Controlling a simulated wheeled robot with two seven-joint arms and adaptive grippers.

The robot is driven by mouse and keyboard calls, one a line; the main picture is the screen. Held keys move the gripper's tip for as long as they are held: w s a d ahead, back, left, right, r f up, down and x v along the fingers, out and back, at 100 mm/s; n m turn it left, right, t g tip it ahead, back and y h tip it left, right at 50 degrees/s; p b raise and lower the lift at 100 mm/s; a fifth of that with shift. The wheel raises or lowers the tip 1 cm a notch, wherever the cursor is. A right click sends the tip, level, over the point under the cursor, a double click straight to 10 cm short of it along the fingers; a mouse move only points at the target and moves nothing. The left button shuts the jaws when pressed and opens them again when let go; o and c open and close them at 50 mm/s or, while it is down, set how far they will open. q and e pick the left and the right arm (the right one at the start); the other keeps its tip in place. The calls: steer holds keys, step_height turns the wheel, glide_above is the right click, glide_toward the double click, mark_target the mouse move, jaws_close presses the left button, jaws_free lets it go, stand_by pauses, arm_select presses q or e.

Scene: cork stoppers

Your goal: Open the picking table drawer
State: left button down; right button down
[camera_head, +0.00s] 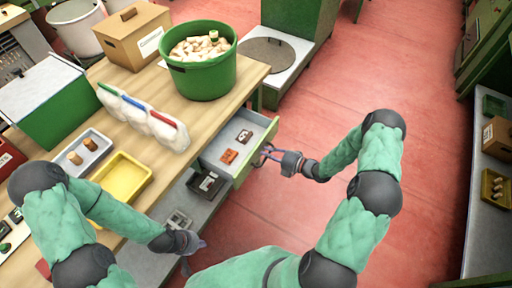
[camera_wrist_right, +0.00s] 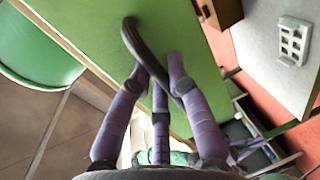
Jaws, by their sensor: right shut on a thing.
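The picking table (camera_head: 245,80) has a drawer (camera_head: 256,152) with a green front, standing out from under the tabletop. My right gripper (camera_head: 268,154) is at the drawer front. In the right wrist view, its purple fingers (camera_wrist_right: 158,78) are shut on the dark curved handle (camera_wrist_right: 132,36) on the green front (camera_wrist_right: 205,85). My left gripper (camera_head: 190,246) hangs beside the table's lower left side, apart from the drawer; its fingers are too small to read.
A green bucket of corks (camera_head: 203,78) and a cardboard box (camera_head: 130,38) stand on the tabletop, with a yellow tray (camera_head: 123,180) nearer. A grey lower shelf (camera_head: 160,205) lies below the drawer. Red floor (camera_head: 330,90) is open to the right.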

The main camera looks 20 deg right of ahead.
steer(key=shift+f+v, duration=0.2)
steer(key=shift+v, duration=0.85)
steer(key=shift+f+v, duration=0.25)
steer(key=shift+v, duration=0.75)
steer(key=shift+s, duration=0.1)
steer(key=c, duration=1.1)
jaws_free()
steer(key=shift+c, duration=0.2)
steer(key=v, duration=1.2)
steer(key=shift+d+f, duration=0.1)
